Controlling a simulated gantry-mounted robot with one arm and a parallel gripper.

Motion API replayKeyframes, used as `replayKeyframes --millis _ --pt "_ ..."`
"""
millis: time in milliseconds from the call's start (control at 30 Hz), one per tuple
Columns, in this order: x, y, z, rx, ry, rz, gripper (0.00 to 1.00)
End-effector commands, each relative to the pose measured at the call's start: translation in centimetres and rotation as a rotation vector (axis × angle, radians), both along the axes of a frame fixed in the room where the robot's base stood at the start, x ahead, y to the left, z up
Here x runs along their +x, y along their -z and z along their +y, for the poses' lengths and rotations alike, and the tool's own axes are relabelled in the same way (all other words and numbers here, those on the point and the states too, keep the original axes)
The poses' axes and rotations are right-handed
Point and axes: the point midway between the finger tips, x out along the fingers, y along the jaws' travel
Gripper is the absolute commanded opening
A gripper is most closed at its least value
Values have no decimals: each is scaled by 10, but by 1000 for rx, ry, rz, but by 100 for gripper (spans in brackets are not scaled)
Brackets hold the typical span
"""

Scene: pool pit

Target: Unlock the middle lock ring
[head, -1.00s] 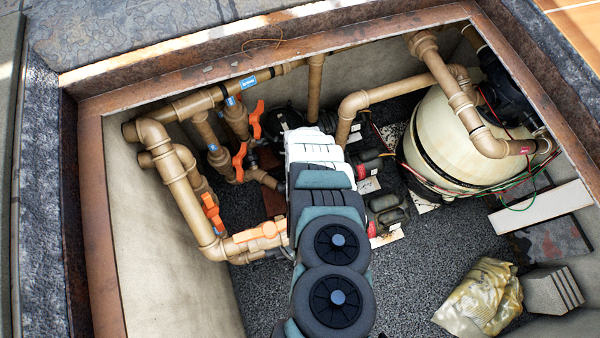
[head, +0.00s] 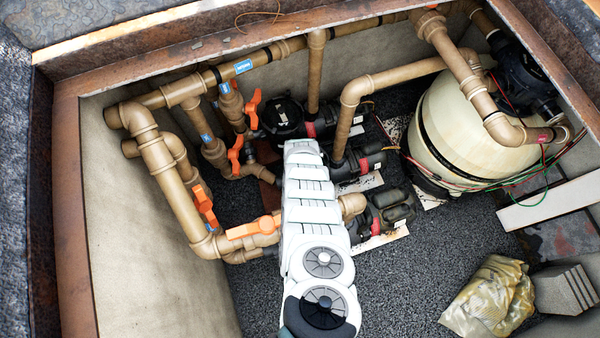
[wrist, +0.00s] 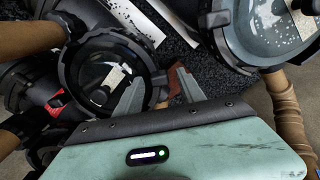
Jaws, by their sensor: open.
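Several black pumps stand on the pit floor. In the head view one (head: 284,118) is at the back, a second (head: 352,162) is partly behind my arm, and a third (head: 392,210) is nearer. In the wrist view a round clear lid with a black lock ring (wrist: 158,62) is just left of my gripper (wrist: 160,88). Another ringed lid (wrist: 228,42) is at the upper right. I cannot tell for sure which ring is the middle one. My gripper is open and empty, its left finger beside or over the left ring's edge; contact is unclear. My arm hides the gripper in the head view.
Tan pipes with orange valve handles (head: 252,228) run along the left and back. A cream tank (head: 455,125) with loose wires stands at the right. A crumpled bag (head: 490,298) and grey blocks (head: 562,290) lie at the lower right. Gravel floor between is open.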

Motion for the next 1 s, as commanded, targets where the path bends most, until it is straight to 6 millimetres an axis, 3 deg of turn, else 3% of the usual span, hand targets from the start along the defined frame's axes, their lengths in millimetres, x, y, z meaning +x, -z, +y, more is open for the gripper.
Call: replayKeyframes --millis 233,800,1000 --pt "0 0 0 0 0 0 46" --pt "0 0 0 1 0 0 1" --pt "0 0 1 1 0 0 0"
